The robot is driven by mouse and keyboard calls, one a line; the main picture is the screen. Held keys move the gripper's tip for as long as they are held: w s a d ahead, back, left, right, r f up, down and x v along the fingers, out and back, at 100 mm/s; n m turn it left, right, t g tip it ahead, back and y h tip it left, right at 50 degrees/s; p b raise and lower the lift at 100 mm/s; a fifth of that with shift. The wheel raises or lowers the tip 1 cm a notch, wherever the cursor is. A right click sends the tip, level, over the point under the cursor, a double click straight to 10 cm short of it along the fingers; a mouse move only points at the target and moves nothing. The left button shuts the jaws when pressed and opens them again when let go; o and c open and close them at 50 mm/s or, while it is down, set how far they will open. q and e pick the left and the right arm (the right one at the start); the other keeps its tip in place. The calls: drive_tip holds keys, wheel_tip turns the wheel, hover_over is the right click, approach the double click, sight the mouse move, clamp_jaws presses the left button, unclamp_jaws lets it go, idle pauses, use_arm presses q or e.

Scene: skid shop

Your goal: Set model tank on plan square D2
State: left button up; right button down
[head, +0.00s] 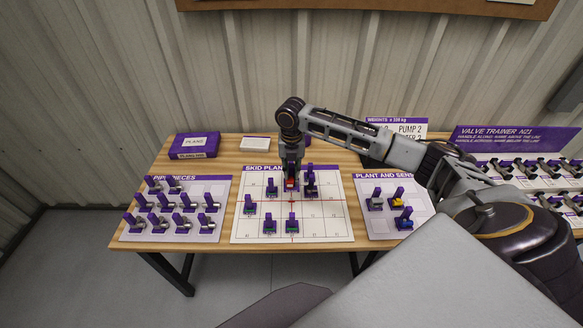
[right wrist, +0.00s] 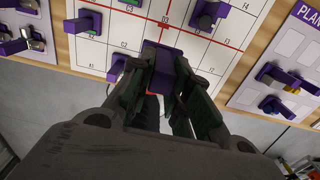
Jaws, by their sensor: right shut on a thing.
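My right gripper (head: 291,174) is shut on a purple-handled piece, which I take to be the model tank (head: 291,184); a little red shows at its lower part in the head view. In the right wrist view the fingers (right wrist: 165,90) hold the purple handle (right wrist: 163,66), and most of the piece is hidden. The gripper is over the white skid plan board (head: 335,228), near its red centre line. I cannot tell whether the piece touches the board. The square labels are too small to read surely, so I cannot pick out D2. My left gripper is not in view.
Several purple-handled pieces stand on the plan, among them ones at the near side (head: 270,226) and right of the gripper (head: 310,186). The pipe pieces board (head: 128,236) is left, the plant and sensors board (head: 380,232) right. A purple box (head: 194,146) is at the back.

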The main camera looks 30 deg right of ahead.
sight(292, 178)
drive_tip(key=shift+f, duration=2.15)
drive_tip(key=shift+f, duration=0.25)
drive_tip(key=shift+f+b, duration=0.75)
drive_tip(key=shift+f, duration=1.5)
drive_tip(key=shift+f, duration=0.15)
drive_tip(key=shift+f, duration=0.25)
drive_tip(key=shift+f+b, duration=0.35)
drive_tip(key=shift+f, duration=1.15)
drive_tip(key=shift+f, duration=0.1)
drive_tip(key=shift+p, duration=0.45)
